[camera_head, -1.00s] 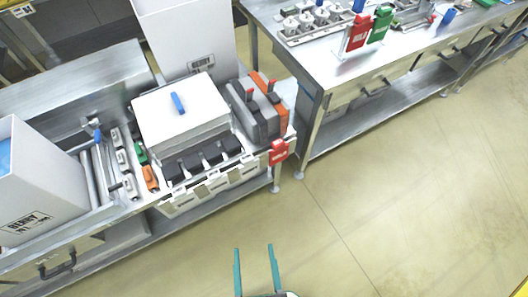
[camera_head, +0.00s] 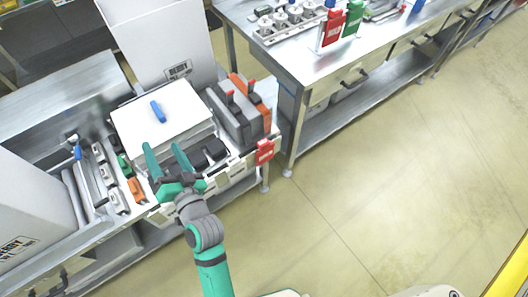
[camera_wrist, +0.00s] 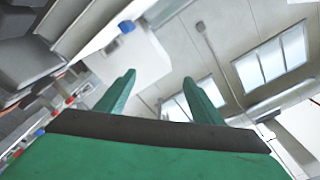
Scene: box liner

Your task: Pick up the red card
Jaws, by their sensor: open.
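One red card (camera_head: 265,151) hangs at the front right corner of the left bench, in the head view. Another red card (camera_head: 333,27) stands upright at the near left part of the right table, beside a green card (camera_head: 353,17). My gripper (camera_head: 163,150) is open and empty, to the left of the hanging card and in front of the white-lidded box. Its two green fingers (camera_wrist: 160,80) also show in the wrist view, apart with nothing between them. I cannot make out either red card for sure in the wrist view.
A white-lidded box (camera_head: 185,118) with a blue handle stands on the left bench. Grey and orange cases (camera_head: 238,115) stand between it and the hanging card. A tall white carton (camera_head: 165,45) is behind. The floor (camera_head: 370,170) to the right is clear.

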